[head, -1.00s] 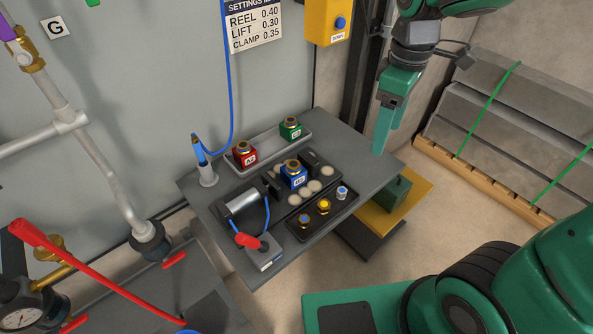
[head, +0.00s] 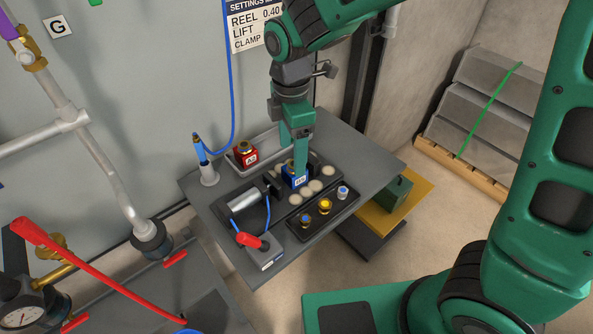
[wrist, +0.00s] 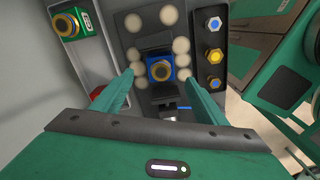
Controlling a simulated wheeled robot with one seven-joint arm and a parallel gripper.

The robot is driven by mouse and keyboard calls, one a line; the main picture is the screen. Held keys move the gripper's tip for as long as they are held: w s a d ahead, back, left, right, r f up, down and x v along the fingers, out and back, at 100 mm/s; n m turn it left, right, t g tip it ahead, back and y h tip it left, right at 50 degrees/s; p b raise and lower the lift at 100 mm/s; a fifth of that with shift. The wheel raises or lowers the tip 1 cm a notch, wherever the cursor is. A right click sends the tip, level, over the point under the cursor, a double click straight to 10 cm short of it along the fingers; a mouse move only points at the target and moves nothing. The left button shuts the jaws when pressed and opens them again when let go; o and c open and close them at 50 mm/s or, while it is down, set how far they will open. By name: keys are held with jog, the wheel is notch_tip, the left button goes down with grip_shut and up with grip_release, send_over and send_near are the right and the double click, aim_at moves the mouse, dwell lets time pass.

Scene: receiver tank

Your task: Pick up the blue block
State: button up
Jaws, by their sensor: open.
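The blue block (head: 293,181) has a brass fitting on top and sits in the dark clamp fixture on the grey table. In the head view my gripper (head: 303,172) hangs above it and hides part of it. In the wrist view the blue block (wrist: 160,70) shows between and a little beyond the two green fingers of my gripper (wrist: 160,88). The fingers are spread wide, with a gap on each side of the block. I cannot tell how far the fingertips are above it.
A red block (head: 245,154) sits in the grey tray behind; a green block (wrist: 67,24) shows there in the wrist view. A dark strip (head: 322,208) with several coloured fittings lies in front.

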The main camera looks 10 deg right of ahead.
jog(key=shift+d+f, duration=0.15)
jog(key=shift+f, duration=2.55)
jog(key=shift+w, duration=0.1)
jog(key=c, duration=1.5)
